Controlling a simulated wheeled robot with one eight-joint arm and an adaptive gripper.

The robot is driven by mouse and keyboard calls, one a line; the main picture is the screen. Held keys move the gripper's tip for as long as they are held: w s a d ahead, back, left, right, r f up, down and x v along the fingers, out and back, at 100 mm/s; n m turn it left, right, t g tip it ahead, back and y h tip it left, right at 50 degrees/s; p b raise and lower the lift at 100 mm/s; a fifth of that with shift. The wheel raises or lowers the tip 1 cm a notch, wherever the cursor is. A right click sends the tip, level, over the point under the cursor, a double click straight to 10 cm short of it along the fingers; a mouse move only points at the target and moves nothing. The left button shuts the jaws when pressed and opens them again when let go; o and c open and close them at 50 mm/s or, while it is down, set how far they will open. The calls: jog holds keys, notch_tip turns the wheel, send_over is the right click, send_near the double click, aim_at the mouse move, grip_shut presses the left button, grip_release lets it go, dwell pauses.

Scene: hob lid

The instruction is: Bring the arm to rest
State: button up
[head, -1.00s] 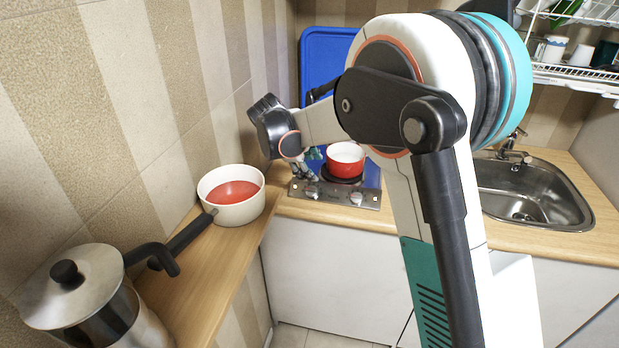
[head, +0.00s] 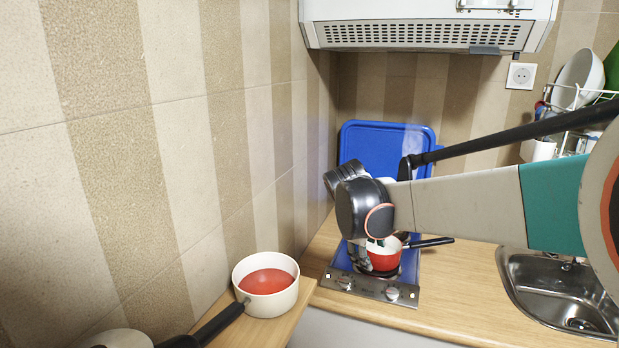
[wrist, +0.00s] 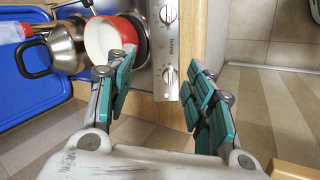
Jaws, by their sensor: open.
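My gripper (wrist: 163,98) is open and empty in the wrist view, its teal finger pads apart. In the head view it hangs at the front left of the hob (head: 372,286), partly hidden by my wrist. A red pot with a white inside (head: 383,260) and a black handle stands on the hob, just beside my gripper in that view. The pot also shows in the wrist view (wrist: 97,40), partly behind one finger. The blue hob lid (head: 365,138) stands raised against the back wall. I cannot tell whether the fingers touch the pot.
A white pot with red contents (head: 266,281) stands on the left counter. A metal kettle (wrist: 66,48) shows beside the red pot in the wrist view. The sink (head: 540,285) is at right, the dish rack (head: 580,95) above it. A range hood (head: 420,35) hangs over the hob.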

jog(key=s+d+r+m+t+y, duration=0.1)
jog(key=s+d+r+m, duration=0.1)
jog(key=s, duration=0.6)
jog(key=s+d+r+m+y, duration=0.1)
jog(key=s+d+r+m, duration=0.15)
jog(key=s, duration=0.55)
jog(key=s+f+m, duration=0.2)
jog(key=s, duration=0.5)
jog(key=s+f+m+t+y, duration=0.1)
jog(key=s+f+m, duration=0.2)
jog(key=s, duration=0.4)
jog(key=shift+d+f+y, duration=0.2)
jog(key=shift+d+y, duration=0.05)
jog(key=shift+y, duration=0.05)
jog(key=shift+m+t, duration=0.25)
jog(key=shift+t, duration=0.05)
